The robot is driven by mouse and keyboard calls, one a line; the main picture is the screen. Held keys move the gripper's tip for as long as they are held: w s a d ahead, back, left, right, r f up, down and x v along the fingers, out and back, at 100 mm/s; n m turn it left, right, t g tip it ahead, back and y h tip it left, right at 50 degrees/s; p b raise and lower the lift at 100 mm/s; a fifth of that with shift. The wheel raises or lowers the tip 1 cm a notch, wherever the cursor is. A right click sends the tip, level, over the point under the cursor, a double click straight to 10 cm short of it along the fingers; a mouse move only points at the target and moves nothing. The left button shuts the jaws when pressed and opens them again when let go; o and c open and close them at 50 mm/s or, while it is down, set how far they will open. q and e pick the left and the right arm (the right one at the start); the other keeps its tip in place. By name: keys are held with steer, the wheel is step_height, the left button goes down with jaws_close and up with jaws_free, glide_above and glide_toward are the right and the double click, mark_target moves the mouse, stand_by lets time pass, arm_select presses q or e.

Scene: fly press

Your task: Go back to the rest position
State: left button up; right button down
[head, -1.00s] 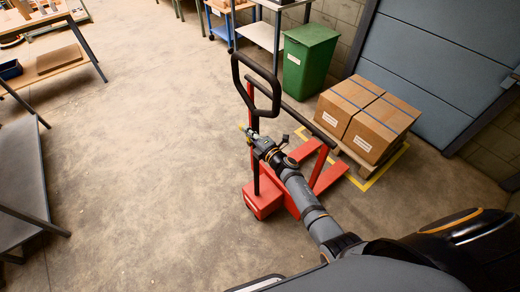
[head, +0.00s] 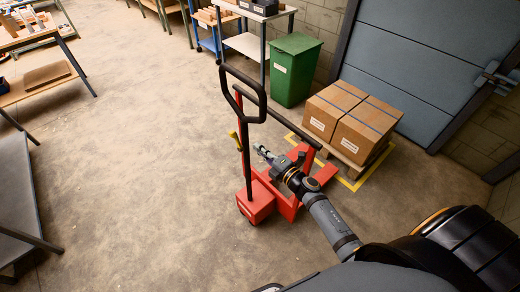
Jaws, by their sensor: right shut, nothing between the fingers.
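My right gripper (head: 262,150) is shut and empty. In the head view it appears just right of the upright handle of a red pallet truck (head: 258,200), over the truck's body. A small gap of floor shows between the fingertips and the handle post. My right arm hides part of the truck's forks. My left gripper is not in view.
Two cardboard boxes (head: 338,113) stand on a wooden pallet (head: 352,168) inside yellow floor marking. Behind are a green bin (head: 292,70) and a large grey door (head: 420,60). Benches and a grey cart (head: 22,195) line the left. The middle floor is clear.

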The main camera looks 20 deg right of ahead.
steer(key=s+d+f+m+g+h+b, duration=0.1)
steer(key=s+d+f+m+g+h, duration=0.25)
steer(key=f, duration=0.65)
steer(key=s+d+f+m+g+h, duration=0.15)
steer(key=s+f+m, duration=0.4)
steer(key=f, duration=0.55)
steer(key=s+d+f+m+g+h+b, duration=0.1)
steer(key=s+d+f+m+g, duration=0.25)
steer(key=f, duration=0.65)
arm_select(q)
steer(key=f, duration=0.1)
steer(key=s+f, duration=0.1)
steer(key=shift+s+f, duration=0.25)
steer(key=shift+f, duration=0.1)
arm_select(e)
steer(key=s+f+m+g, duration=0.2)
steer(key=s+f, duration=0.3)
steer(key=s, duration=0.6)
steer(key=s+f+m+g, duration=0.2)
steer(key=s+f+m, duration=0.2)
steer(key=s, duration=0.6)
steer(key=s+f+m+g, duration=0.3)
steer(key=s+f, duration=0.4)
steer(key=s, duration=0.4)
steer(key=shift+s+a+h, duration=0.3)
steer(key=shift+a+h, duration=0.1)
steer(key=shift+a, duration=0.05)
steer(key=shift+f, duration=0.1)
